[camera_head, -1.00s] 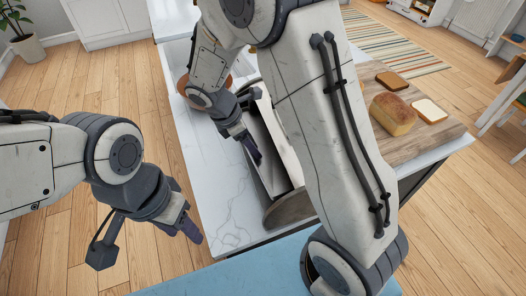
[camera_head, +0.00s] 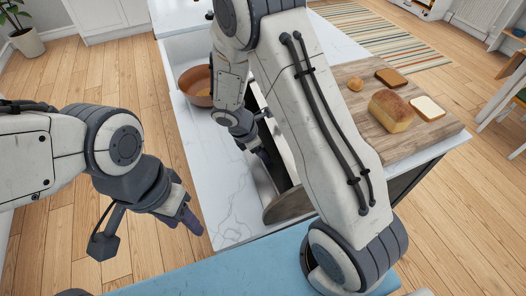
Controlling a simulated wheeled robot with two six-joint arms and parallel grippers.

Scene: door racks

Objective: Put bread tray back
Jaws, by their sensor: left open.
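A wooden board (camera_head: 364,98) lies flat on the counter at the right, bearing a loaf (camera_head: 391,111), slices and a small bun. A brown, round-ended piece (camera_head: 287,207) stands on edge at the near end of a pale, narrow rack-like holder; my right arm hides much of both. I cannot tell which of these is the bread tray. My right gripper (camera_head: 261,156) points down at the holder; its jaws are too small and dark to judge, and contact is unclear. My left gripper (camera_head: 190,218) is open and empty, left of the counter over the floor.
A brown bowl (camera_head: 197,86) stands on the white counter (camera_head: 212,160) beyond my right gripper. The counter's left strip is clear. A blue surface (camera_head: 225,272) lies at the near edge. A bread slice (camera_head: 427,107) lies near the board's right edge.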

